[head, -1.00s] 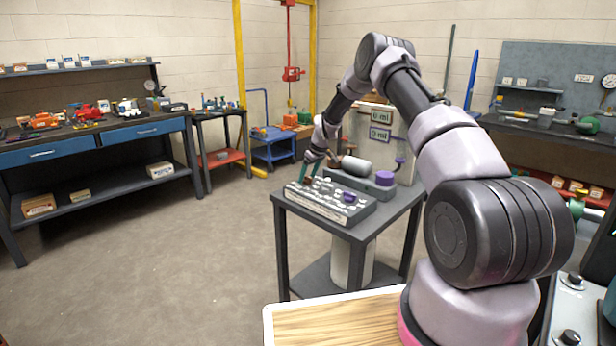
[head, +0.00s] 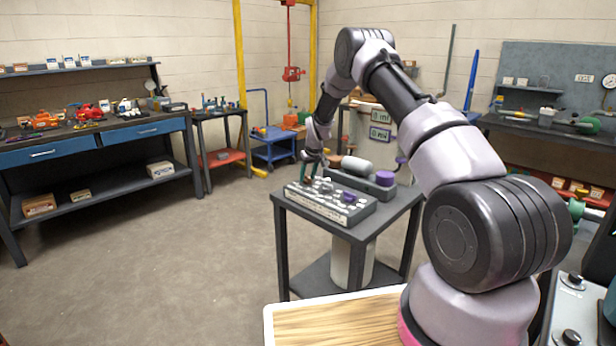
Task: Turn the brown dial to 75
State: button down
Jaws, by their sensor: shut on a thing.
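My gripper (head: 309,172) reaches down to the far left part of the grey control panel (head: 310,207) on the small table. The dial itself is hidden by the fingers and too small to make out. A purple dial (head: 349,197) stands on the panel's right part. Behind the panel are two readouts, an upper one (head: 380,117) and a purple-framed lower one (head: 380,135); the upper seems to read 0 ml.
A grey block with a purple knob (head: 385,178) and a pale cylinder (head: 356,164) stand close behind the panel. A wooden-topped surface (head: 330,325) lies in front. A workbench (head: 95,142) stands at the left, with open floor between.

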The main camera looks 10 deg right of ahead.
jog(key=shift+a+m+h, duration=0.1)
jog(key=shift+m+h, duration=0.8)
jog(key=shift+m, duration=1.4)
jog(key=shift+c, duration=2)
grip_release()
jog(key=v, duration=1)
jog(key=shift+s+r, duration=0.2)
jog(key=shift+r, duration=0.1)
jog(key=shift+a, duration=0.1)
